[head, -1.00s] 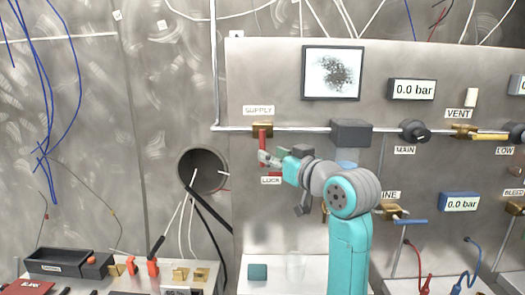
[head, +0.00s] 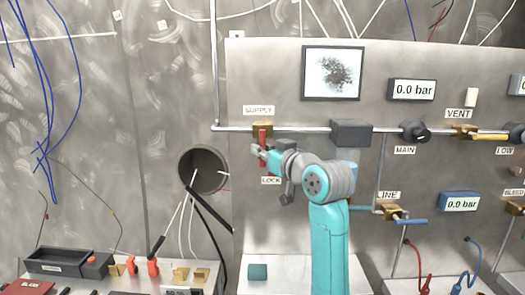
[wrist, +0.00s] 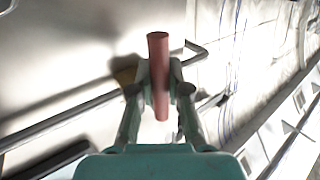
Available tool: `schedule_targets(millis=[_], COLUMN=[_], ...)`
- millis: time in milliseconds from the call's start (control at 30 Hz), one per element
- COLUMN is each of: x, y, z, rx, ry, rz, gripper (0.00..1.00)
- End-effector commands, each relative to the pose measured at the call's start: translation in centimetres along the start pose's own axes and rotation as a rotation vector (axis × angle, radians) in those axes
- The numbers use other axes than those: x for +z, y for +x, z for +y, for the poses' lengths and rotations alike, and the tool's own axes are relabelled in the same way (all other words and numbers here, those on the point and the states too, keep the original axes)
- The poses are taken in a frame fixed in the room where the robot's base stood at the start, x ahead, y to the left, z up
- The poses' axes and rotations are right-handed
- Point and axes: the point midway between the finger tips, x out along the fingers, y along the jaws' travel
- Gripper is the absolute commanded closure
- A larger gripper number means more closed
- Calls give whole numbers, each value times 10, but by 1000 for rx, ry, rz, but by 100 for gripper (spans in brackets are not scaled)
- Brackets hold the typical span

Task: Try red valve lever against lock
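The red valve lever (head: 263,134) hangs straight down from the brass SUPPLY valve (head: 255,129) on the grey panel. My gripper (head: 260,151) is at the lever's lower part, just above the LOCK label (head: 271,181). In the wrist view the red lever (wrist: 159,60) stands between my two fingertips (wrist: 160,88), with a finger pad against each side, so my gripper looks shut on it. I cannot make out the lock itself; my gripper covers that area.
A steel pipe (head: 300,129) runs right from the valve to a dark box (head: 351,133). Left of my gripper is a round wall hole (head: 203,170) with cables. A bench with a black tray (head: 58,262) and small fittings is below left.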

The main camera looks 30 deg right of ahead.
Motion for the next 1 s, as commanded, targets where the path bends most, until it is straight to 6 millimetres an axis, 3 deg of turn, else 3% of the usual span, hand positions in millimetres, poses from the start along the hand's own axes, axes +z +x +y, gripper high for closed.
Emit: schedule_targets(millis=[667,700,767,800,1000], x=[0,0,0,0,0], y=[-3,-3,-3,-3,-3], z=[5,5,5,5,5], rx=[0,0,0,0,0], ry=[-124,-124,-124,-124,-123], rz=[-84,-84,-84,-84,-83], gripper=[100,76,61,58,58])
